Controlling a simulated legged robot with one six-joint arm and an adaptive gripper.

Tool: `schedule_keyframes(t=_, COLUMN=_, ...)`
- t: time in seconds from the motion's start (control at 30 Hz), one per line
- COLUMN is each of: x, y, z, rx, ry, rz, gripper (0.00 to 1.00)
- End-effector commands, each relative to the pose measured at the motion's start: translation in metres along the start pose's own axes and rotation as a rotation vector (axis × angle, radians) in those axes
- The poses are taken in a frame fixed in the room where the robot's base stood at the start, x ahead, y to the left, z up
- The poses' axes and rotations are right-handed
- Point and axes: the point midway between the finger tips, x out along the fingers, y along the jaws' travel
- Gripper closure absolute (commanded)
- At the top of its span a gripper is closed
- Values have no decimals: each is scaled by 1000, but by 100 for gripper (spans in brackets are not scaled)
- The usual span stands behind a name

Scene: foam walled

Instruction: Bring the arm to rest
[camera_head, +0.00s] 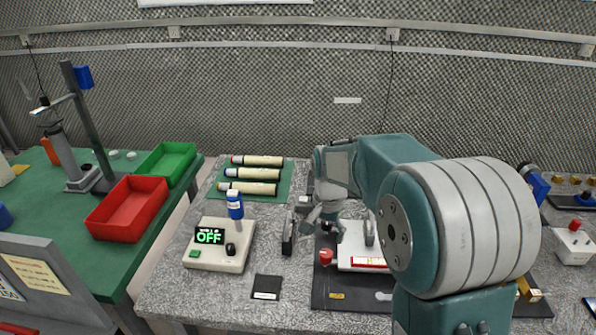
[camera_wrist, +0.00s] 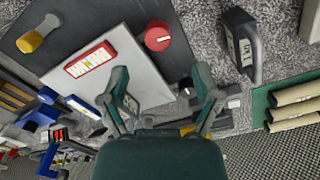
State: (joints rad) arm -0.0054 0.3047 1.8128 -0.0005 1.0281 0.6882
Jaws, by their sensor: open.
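My gripper (camera_head: 325,222) hangs at the end of my bent arm, above the speckled table near the back of a dark mat (camera_head: 335,297). In the wrist view my gripper (camera_wrist: 163,92) has its two fingers spread apart with nothing between them. Beneath the fingers in that view are a white plate (camera_wrist: 155,85) with a red-framed label and the dark mat. Whether a fingertip touches anything cannot be told. My arm's large teal and grey joint hides much of the right side of the mat in the head view.
A red knob (camera_head: 325,257) and a dark upright block (camera_head: 288,236) stand close to my gripper. A device reading OFF (camera_head: 219,246) with a blue-capped bottle (camera_head: 235,205) is to the left. Several cream tubes (camera_head: 250,188) lie behind. Red (camera_head: 128,208) and green (camera_head: 167,163) trays sit further left.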

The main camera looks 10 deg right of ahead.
Motion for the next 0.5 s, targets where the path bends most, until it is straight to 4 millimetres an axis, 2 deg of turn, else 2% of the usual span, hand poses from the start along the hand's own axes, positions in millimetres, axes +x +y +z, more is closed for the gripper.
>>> schedule_keyframes(t=0.17, x=-19, y=9, z=11, rx=-41, ry=27, rz=-22, gripper=19)
schedule_keyframes(t=0.3, x=-50, y=29, z=34, rx=-128, ry=83, rz=-60, gripper=19)
schedule_keyframes(t=0.5, x=-84, y=60, z=71, rx=-263, ry=170, rz=-105, gripper=19)
